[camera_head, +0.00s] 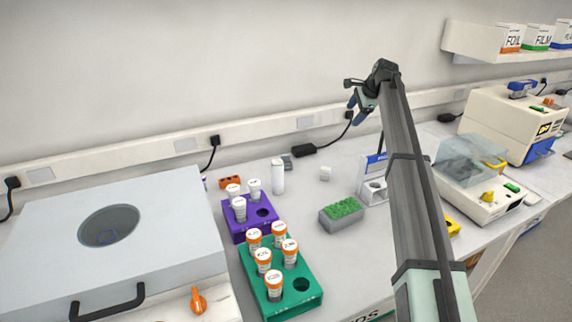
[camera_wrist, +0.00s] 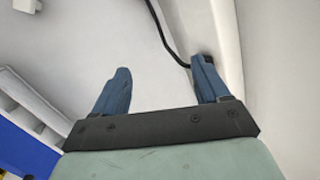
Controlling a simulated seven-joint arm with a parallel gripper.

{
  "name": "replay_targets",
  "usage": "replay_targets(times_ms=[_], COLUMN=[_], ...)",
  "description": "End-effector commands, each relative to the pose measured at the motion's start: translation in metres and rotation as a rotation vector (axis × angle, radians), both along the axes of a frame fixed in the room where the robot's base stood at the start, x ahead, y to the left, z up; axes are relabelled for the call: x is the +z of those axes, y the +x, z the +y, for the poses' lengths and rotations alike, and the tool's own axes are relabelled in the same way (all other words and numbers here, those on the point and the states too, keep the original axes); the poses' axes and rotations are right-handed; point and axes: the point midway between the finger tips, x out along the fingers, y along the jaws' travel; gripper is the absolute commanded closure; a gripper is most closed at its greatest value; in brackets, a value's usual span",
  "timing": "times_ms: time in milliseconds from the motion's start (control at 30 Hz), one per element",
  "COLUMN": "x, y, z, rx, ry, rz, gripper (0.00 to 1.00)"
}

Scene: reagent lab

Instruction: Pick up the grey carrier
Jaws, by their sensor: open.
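The grey carrier, as I take it, is the low grey box (camera_head: 343,224) filled with small green pieces, on the bench in the middle of the head view. I cannot make it out in the wrist view. My gripper (camera_head: 355,110) is high above the back of the bench, near the wall, well above and apart from the carrier. In the wrist view my gripper (camera_wrist: 163,68) has its two blue fingers spread wide, with nothing between them.
A purple rack (camera_head: 238,232) and a green rack (camera_head: 262,293) with capped tubes stand left of the carrier. A white bottle (camera_head: 278,177) stands behind. A white holder with a blue sign (camera_head: 374,192) is close on its right. A black cable (camera_wrist: 170,38) runs near the wall.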

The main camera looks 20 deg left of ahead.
Motion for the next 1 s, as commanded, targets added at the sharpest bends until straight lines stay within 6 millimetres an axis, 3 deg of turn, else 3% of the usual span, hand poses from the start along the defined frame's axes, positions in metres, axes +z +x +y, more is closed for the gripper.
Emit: replay_targets(times_ms=[33, 200, 400, 500, 700, 1000], x=[-0.005, -0.019, -0.029, -0.031, -0.032, -0.057], y=[-0.012, -0.059, -0.113, -0.134, -0.155, -0.158], z=[0.028, 0.099, 0.166, 0.187, 0.207, 0.208], rx=[0.019, 0.051, 0.062, 0.059, 0.051, 0.05], ry=[-0.035, -0.167, -0.323, -0.38, -0.441, -0.447], rz=[0.035, 0.149, 0.247, 0.276, 0.302, 0.307], gripper=[0.26, 0.26, 0.26, 0.26, 0.26, 0.26])
